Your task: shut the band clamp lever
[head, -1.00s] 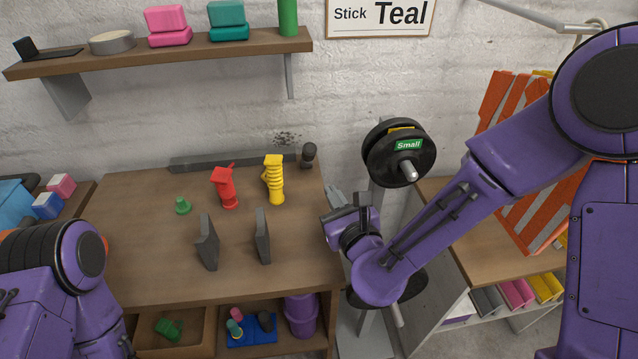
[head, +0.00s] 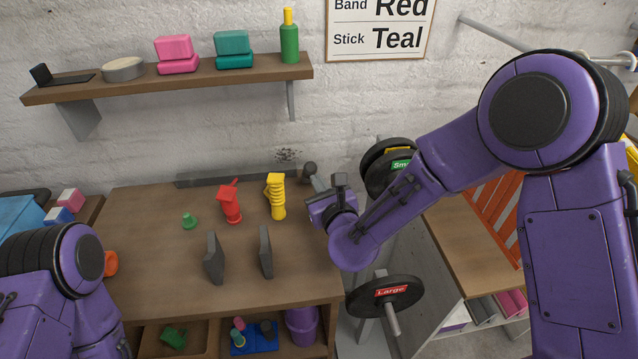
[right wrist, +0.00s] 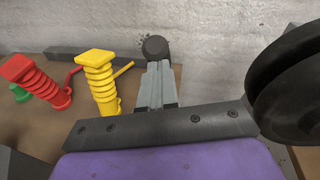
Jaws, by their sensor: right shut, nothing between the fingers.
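A red ribbed post (head: 230,206) with a thin red lever at its top stands on the wooden workbench (head: 150,250). A yellow ribbed post (head: 276,198) stands to its right; the right wrist view shows a yellow lever (right wrist: 123,70) angled up from it. The red post (right wrist: 45,85) is left of it there, its lever also raised. A wall sign (head: 380,25) reads "Band Red" and "Stick Teal". My right gripper (head: 318,184) is shut and empty, right of the yellow post and apart from it. My left gripper is out of view.
Two grey upright plates (head: 265,252) and a green peg (head: 189,221) stand on the bench. A black knob (right wrist: 155,47) is at its back edge. Black weight discs (head: 388,294) on a stand are close to my right arm.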

